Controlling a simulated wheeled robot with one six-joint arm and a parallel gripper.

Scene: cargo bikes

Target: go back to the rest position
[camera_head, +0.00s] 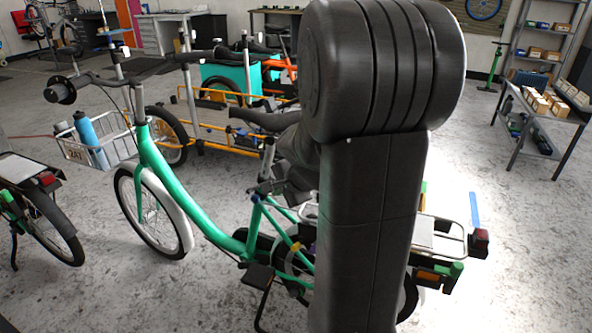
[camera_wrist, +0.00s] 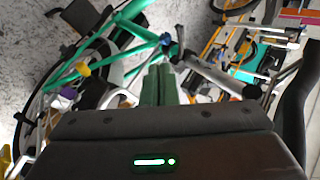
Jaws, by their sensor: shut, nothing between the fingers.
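My gripper (camera_wrist: 159,84) shows in the wrist view as two dark green fingers side by side, shut and empty. It points at the green bike, whose frame tubes show just beyond the fingertips; I cannot tell the exact gap. In the head view my arm covers the middle right, and the gripper is not clearly visible behind it. The green bike (camera_head: 191,209) stands upright in front of me. My arm hides part of its rear half. The bike's saddle (camera_head: 266,119) is just left of my arm.
Another bike (camera_head: 40,222) stands at the left edge. A yellow-framed cargo bike (camera_head: 222,142) is close behind the green bike. A metal table (camera_head: 541,113) stands at the right. The floor at the lower right is clear.

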